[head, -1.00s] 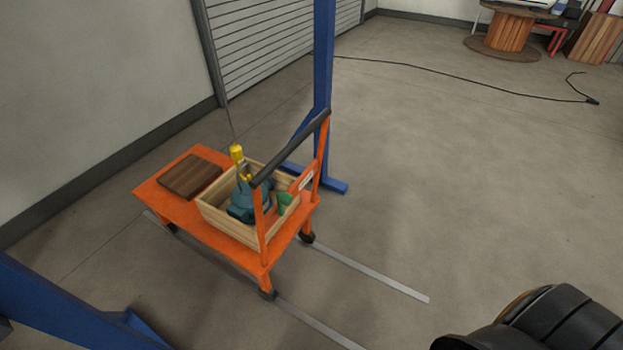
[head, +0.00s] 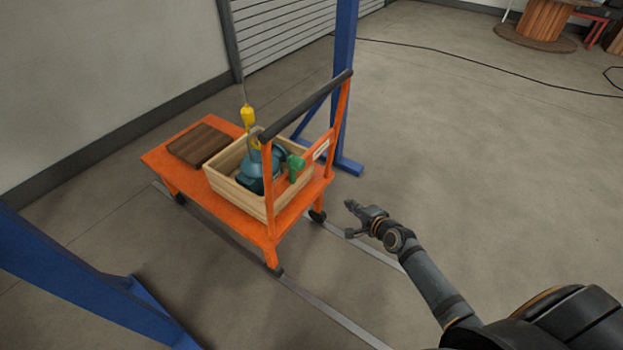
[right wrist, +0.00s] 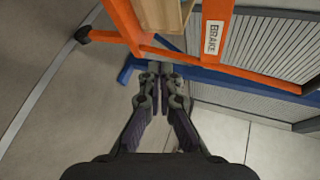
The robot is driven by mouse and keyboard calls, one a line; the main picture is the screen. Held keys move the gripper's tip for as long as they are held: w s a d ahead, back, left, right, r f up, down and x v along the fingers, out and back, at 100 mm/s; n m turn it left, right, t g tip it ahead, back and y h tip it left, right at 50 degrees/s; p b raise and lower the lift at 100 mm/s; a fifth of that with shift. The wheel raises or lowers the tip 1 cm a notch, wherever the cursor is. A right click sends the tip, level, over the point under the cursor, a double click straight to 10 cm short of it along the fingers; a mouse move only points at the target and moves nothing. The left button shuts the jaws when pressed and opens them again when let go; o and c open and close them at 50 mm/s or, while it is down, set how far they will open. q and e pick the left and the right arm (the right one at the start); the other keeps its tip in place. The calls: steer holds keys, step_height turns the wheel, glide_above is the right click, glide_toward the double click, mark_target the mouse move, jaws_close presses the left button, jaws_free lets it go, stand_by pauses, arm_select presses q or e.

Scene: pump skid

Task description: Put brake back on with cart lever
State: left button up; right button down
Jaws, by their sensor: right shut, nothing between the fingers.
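The orange cart (head: 235,212) stands on the floor left of centre in the head view, with a dark push bar (head: 305,106) on upright posts. A white label (head: 321,148) sits on an orange bar between the posts; in the right wrist view the label reads BRAKE (right wrist: 213,37). I cannot clearly tell the brake lever from that bar. My right gripper (head: 350,218) is right of the cart, apart from it, shut and empty. In the right wrist view its fingertips (right wrist: 164,76) point toward the cart's frame. My left gripper is not in view.
A wooden crate (head: 240,199) with a teal pump (head: 256,168) sits on the cart beside a brown board (head: 200,144). A yellow hook (head: 248,117) hangs above. A blue post (head: 343,110) stands behind the cart.

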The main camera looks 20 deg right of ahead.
mark_target(296, 172)
arm_select(q)
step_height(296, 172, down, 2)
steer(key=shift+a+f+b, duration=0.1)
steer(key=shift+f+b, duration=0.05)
steer(key=shift+b, duration=0.4)
arm_select(e)
steer(key=w+a+r+m+t+y, duration=0.1)
steer(key=a+r, duration=0.1)
steer(key=r, duration=0.3)
steer(key=w+a+r+m+t+y, duration=0.1)
steer(key=a+r, duration=0.1)
steer(key=r, duration=0.4)
steer(key=shift+w+a+r+m+y, duration=0.2)
steer(key=shift+w+r+m+y, duration=0.1)
steer(key=shift+y, duration=0.1)
steer(key=shift+f, duration=0.1)
steer(key=b+x, duration=0.2)
steer(key=x, duration=0.8)
arm_select(q)
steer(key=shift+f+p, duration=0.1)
steer(key=shift+p, duration=0.85)
arm_select(e)
steer(key=s+a+r, duration=0.2)
steer(key=a, duration=0.1)
